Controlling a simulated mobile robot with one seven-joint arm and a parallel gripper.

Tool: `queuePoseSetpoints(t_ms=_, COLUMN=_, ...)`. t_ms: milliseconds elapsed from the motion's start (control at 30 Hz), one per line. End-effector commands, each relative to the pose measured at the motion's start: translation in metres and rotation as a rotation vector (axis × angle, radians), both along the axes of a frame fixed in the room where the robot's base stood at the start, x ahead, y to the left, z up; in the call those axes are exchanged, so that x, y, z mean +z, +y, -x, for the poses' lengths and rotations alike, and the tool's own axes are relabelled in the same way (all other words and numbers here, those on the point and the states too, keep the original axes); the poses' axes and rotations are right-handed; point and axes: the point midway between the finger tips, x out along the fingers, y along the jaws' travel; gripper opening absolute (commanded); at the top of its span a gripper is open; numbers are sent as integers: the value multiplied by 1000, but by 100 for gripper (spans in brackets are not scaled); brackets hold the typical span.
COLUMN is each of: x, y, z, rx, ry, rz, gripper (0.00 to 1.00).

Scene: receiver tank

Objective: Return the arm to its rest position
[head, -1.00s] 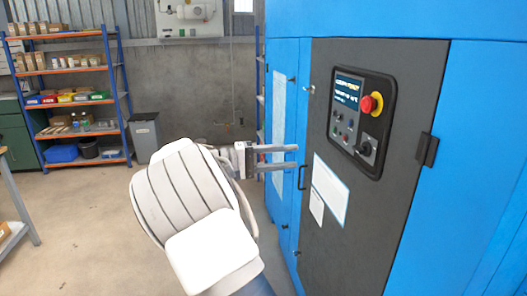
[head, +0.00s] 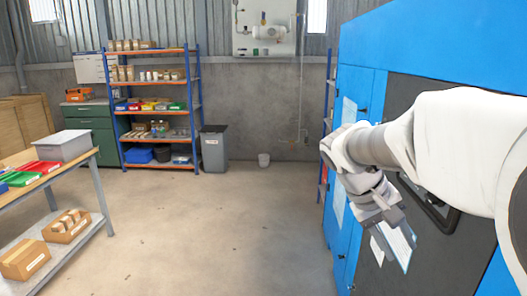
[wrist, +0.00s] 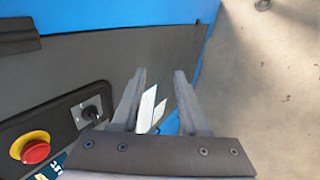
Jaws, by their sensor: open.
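My gripper (wrist: 160,76) shows in the wrist view with its two grey fingers apart and nothing between them. Beyond the fingers are the dark door of the blue cabinet and white sheets (wrist: 147,108) on it. In the head view my white arm (head: 455,135) reaches in from the right and bends down at the wrist (head: 372,185), in front of the cabinet door. The fingers are hard to make out there. The arm hides most of the control panel.
The blue cabinet (head: 358,80) fills the right side. The wrist view shows its red stop button (wrist: 35,150) and black knob (wrist: 92,113) left of the fingers. A workbench (head: 97,170) stands left, a shelf rack (head: 160,109) and grey bin (head: 213,150) behind. The middle floor is clear.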

Motion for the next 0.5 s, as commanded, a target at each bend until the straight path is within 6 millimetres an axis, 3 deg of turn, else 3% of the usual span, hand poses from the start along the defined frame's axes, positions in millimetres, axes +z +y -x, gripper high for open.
queuePoseSetpoints(t_ms=500, x=36, y=63, z=91, rx=91, ry=-251, rz=-403, gripper=44)
